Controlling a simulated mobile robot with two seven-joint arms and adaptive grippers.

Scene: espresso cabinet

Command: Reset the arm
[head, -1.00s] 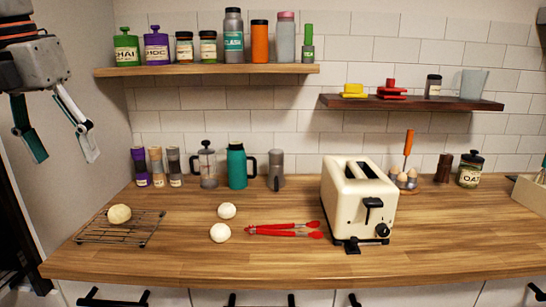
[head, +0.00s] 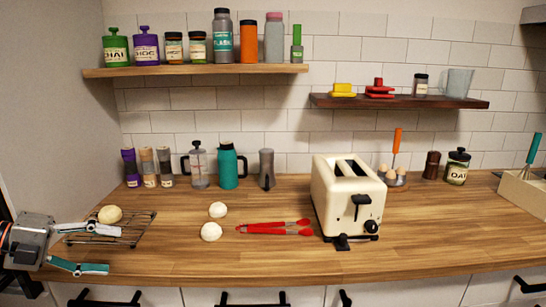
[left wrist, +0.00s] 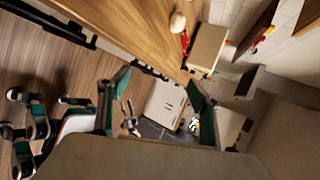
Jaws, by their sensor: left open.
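My left gripper (head: 112,250) is at the lower left of the head view, open and empty. Its two teal-and-grey fingers are spread apart and point right, beside the counter's front left corner. The upper finger overlaps the front of the wire rack (head: 140,229) in the picture; I cannot tell whether they touch. In the left wrist view the fingers (left wrist: 160,85) are also apart with nothing between them. My right gripper is not in view.
A round bun (head: 109,215) sits on the rack. The counter's front strip is clear. Two shelves (head: 195,70) hold jars and bottles.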

